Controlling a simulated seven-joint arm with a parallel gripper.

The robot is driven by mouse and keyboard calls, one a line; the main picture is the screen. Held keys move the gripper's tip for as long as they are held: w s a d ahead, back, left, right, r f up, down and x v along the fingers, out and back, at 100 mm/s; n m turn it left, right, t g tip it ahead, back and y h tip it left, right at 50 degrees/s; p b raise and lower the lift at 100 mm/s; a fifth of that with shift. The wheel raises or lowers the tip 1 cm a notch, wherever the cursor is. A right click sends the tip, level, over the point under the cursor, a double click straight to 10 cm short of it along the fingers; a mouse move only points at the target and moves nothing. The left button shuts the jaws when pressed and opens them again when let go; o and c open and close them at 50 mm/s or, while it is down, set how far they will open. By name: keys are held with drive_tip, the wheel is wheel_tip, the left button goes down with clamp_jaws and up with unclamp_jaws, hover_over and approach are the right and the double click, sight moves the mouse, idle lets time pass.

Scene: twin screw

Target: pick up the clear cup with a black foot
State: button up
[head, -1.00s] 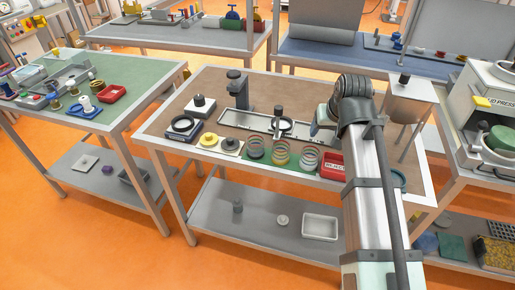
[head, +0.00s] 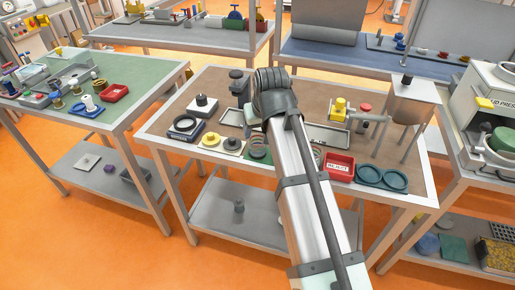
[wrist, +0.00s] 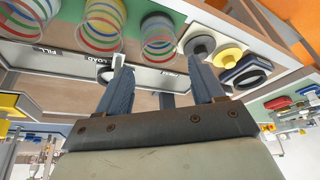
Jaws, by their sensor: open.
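Several clear cups with coloured rings stand in a row on a green mat. In the head view the left cup (head: 258,143) is partly visible and looks dark at its base; the right one (head: 318,155) shows only beside my arm, and the middle is hidden. The wrist view shows a left cup (wrist: 34,12), a middle cup (wrist: 101,24) and a right cup (wrist: 159,36) from their ringed sides.
A yellow-topped piece (head: 231,144) and a black ring fixture (head: 184,125) stand left of the cups. A red reject tray (head: 340,166) and teal rings (head: 382,178) lie to the right. A metal tray (head: 327,137) and a dark post (head: 238,86) are behind.

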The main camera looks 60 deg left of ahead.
sight(258, 146)
drive_tip(key=shift+x, duration=4.7)
drive_tip(key=c, duration=0.7)
